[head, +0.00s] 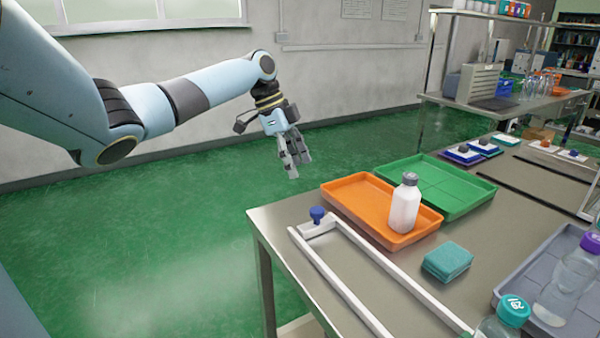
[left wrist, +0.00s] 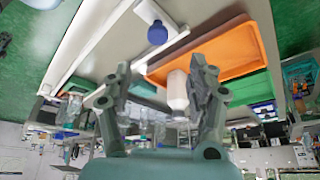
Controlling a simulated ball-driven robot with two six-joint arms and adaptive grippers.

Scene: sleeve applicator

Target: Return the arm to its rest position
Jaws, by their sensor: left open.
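My left arm comes in from the left in the head view. My left gripper (head: 292,152) hangs over the green floor, left of the table's far left corner and apart from everything on the table. In the left wrist view its fingers (left wrist: 166,85) are spread, with nothing held between them. Behind the fingers, that view shows the orange tray, a white bottle and a blue knob on the table. My right gripper is not in view.
The steel table (head: 290,215) bears an orange tray (head: 345,193) with a white bottle (head: 404,208), a green tray (head: 470,190), a white frame (head: 340,285) with a blue knob (head: 317,214), a teal cloth stack (head: 447,262) and a grey tray (head: 540,265) with bottles. The floor at left is clear.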

